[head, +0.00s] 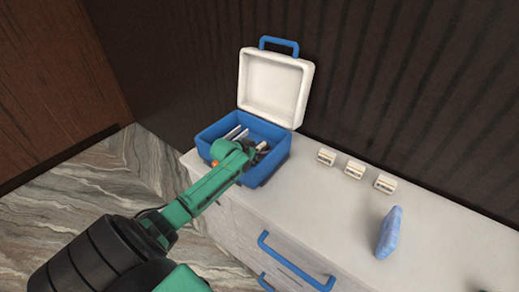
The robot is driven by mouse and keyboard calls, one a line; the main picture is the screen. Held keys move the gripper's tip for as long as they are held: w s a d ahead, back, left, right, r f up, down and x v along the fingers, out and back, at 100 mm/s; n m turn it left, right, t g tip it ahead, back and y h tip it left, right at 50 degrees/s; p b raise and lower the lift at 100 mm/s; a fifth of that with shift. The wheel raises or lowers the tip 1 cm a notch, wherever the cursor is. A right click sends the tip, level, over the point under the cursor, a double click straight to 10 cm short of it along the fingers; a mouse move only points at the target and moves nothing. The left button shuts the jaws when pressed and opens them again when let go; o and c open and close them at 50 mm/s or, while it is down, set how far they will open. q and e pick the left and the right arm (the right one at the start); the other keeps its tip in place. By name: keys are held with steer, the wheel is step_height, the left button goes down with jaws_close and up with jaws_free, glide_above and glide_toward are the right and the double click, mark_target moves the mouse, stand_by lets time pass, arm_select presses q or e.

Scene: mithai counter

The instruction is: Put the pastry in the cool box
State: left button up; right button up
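The cool box (207,146) is blue with a white lid (273,88) that stands open at its back. It is at the left end of the white counter. My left gripper (258,151) is over the cool box's opening, at its front right. A small pale piece shows at the fingertips; I cannot tell whether it is a pastry or part of the gripper. The finger gap is too small to read. White bars show inside the box; my arm hides part of the interior. No pastry is clearly recognisable.
Three small cream-and-brown blocks (354,169) stand in a row right of the cool box. A light-blue slab (389,232) stands on the counter (330,205) farther right. Blue handles (292,263) stick out from the counter front. A dark ribbed wall is behind.

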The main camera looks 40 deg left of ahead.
arm_select(q)
steer(key=shift+s+r, duration=0.3)
steer(key=shift+s, duration=0.2)
steer(key=v, duration=1.1)
